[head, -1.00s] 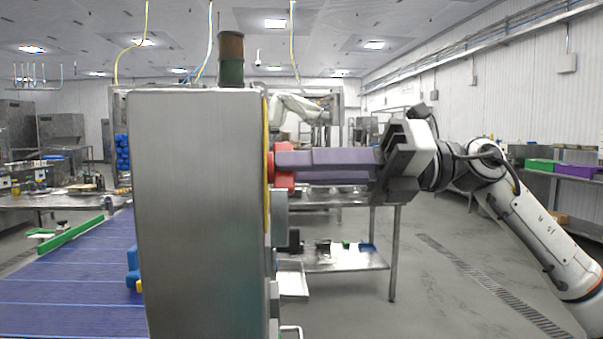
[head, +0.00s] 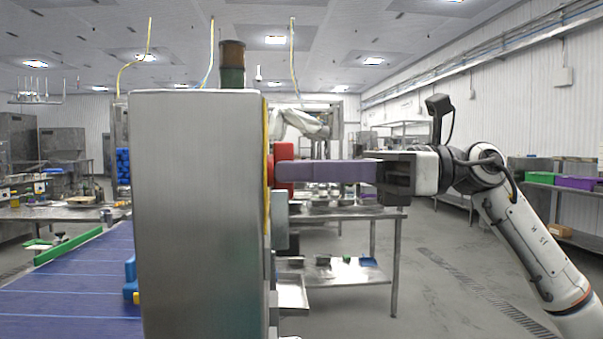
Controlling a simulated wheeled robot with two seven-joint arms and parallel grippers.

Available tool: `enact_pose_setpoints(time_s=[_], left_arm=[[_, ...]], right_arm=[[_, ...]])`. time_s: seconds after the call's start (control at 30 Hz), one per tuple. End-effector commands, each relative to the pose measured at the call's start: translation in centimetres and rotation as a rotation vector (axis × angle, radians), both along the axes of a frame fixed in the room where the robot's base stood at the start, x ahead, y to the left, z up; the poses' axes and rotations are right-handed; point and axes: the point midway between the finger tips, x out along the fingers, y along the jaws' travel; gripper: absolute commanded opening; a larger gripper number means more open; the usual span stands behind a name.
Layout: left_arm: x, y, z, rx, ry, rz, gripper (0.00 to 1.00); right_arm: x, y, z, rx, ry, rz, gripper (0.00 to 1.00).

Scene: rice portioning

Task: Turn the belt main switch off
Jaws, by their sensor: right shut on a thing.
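The belt main switch is a red knob (head: 284,150) on a yellow backing plate (head: 266,112). It sits on the right side of a tall steel cabinet (head: 198,210) and is seen edge-on. My right gripper (head: 283,172) reaches in from the right, level, with its long purple fingers shut on the red knob. The fingers overlap in this side view, and the knob's turned position cannot be read. My left gripper is not in view.
A blue conveyor belt (head: 70,290) with a green guide rail (head: 68,246) lies left of the cabinet. A grey box (head: 280,222) sits below the switch. A steel table (head: 350,212) stands behind my right arm. The floor at right is clear.

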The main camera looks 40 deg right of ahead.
Motion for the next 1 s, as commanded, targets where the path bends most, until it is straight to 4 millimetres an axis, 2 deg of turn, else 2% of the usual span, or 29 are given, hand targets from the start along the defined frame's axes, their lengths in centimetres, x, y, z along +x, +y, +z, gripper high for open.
enact_pose_setpoints(time_s=[0.53,0.57,0.67,1.0], left_arm=[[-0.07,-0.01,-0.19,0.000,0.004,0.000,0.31],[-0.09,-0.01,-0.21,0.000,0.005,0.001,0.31],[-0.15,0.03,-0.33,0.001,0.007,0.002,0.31],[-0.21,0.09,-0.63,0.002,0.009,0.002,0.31]], right_arm=[[0.00,-0.01,0.04,-0.014,-0.025,0.000,0.00],[0.00,-0.01,0.04,-0.014,-0.025,0.000,0.14],[-0.01,-0.02,0.04,-0.014,-0.024,0.000,0.31],[-0.10,-0.24,-0.06,-0.014,-0.022,-0.001,0.31]])
